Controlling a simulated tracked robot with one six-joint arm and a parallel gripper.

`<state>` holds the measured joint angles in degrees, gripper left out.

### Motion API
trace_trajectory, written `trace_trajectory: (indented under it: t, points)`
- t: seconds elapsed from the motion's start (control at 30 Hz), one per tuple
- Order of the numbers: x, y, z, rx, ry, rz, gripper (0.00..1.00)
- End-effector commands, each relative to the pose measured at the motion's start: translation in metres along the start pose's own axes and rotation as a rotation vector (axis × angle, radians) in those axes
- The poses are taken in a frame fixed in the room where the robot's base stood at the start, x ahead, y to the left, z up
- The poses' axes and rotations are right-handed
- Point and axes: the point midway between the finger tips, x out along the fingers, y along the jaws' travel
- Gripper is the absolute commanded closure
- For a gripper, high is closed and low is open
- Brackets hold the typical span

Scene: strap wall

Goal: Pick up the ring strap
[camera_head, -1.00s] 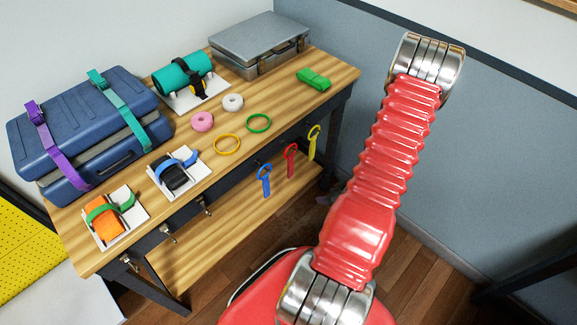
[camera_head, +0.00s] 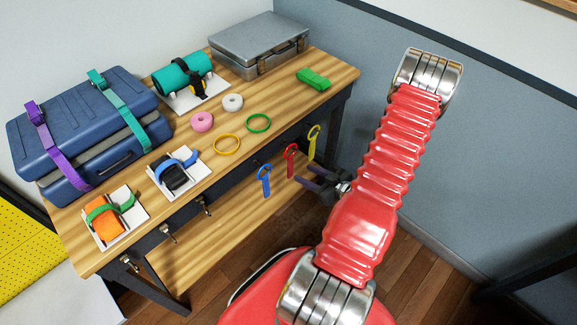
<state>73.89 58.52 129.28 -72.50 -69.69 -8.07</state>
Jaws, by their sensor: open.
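Three short straps with ring-shaped loops hang along the table's front edge: a blue strap (camera_head: 265,180), a red strap (camera_head: 290,160) and a yellow strap (camera_head: 314,141). On the tabletop lie a flat yellow-orange ring (camera_head: 227,144) and a flat green ring (camera_head: 258,123). I cannot tell which of these is the ring strap. My gripper (camera_head: 302,174) shows in front of the table, just below and right of the red strap. Its two dark fingers point left, are apart and hold nothing. My red arm hides part of the area behind it.
The wooden table (camera_head: 290,105) bears a blue case (camera_head: 90,120), a grey case (camera_head: 258,45), a teal roll (camera_head: 183,73), pink (camera_head: 202,122) and white (camera_head: 233,102) tape rolls and a green folded strap (camera_head: 313,78). Metal hooks (camera_head: 167,234) line its front. A lower shelf (camera_head: 225,235) lies beneath.

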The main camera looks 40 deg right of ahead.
Motion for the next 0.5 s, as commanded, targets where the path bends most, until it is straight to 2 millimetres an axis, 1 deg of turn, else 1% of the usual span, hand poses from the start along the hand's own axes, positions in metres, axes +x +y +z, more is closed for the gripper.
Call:
trace_trajectory:
  t: [0.27,0.5]
  points:
    - [0.029,-0.001,0.000,-0.001,0.000,-0.004,0.59]
    - [0.059,-0.002,0.000,-0.001,0.000,-0.004,0.59]
